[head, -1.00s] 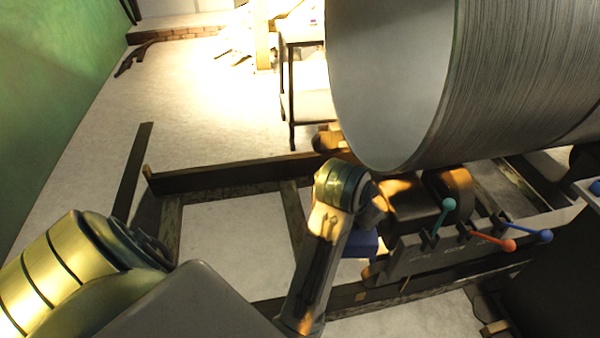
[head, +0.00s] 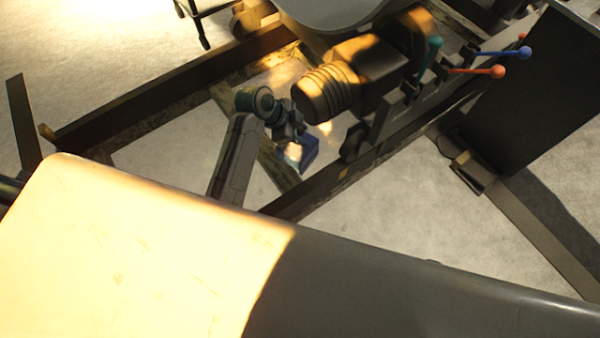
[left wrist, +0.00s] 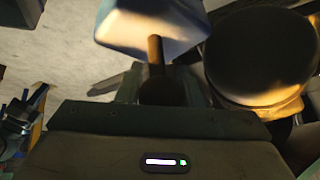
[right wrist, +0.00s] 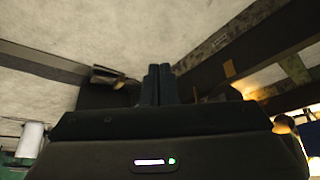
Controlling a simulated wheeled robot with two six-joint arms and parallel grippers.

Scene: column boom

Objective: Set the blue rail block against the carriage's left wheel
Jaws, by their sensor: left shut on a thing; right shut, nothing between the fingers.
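The blue rail block (head: 309,153) is held low between the rails in the head view, left of the carriage's left wheel (head: 353,142), with a visible gap between them. My left gripper (head: 291,134) is shut on it. In the left wrist view the block (left wrist: 150,28) looks pale blue, and a brown post on it runs down to my left fingers (left wrist: 155,88). The carriage (head: 395,118) sits on the near rail. My right gripper (right wrist: 157,84) is shut and empty in the right wrist view; it is not seen in the head view.
A ribbed motor (head: 325,92) sits just above the block, close to my left gripper. Teal, orange and blue levers (head: 478,71) stick up from the carriage. The large drum (head: 330,12) is behind. A dark cabinet (head: 500,105) stands right. Pale floor lies between the rails.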

